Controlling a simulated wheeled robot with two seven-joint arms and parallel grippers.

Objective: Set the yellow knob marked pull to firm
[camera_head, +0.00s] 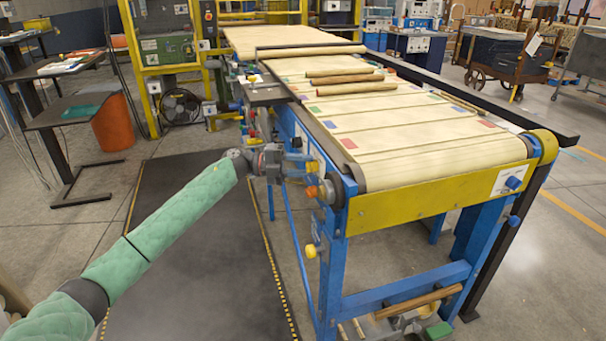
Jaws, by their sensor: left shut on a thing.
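My left arm comes in from the lower left, in a green sleeve. My left gripper (304,168) is at the near left side of the blue conveyor frame (332,262). Its jaws are closed around a small yellow knob (312,166) on the side of the frame. The fingers partly hide this knob, and I cannot read any marking or setting on it. Another yellow knob (311,251) is lower on the frame's leg, clear of the gripper. My right gripper is not in view.
The conveyor belt (420,128) carries wooden rods (356,89) and coloured patches. A yellow end plate (440,196) closes its near end. A dark floor mat (190,270) lies left of the frame, clear below my arm. An orange bin (113,122) stands farther left.

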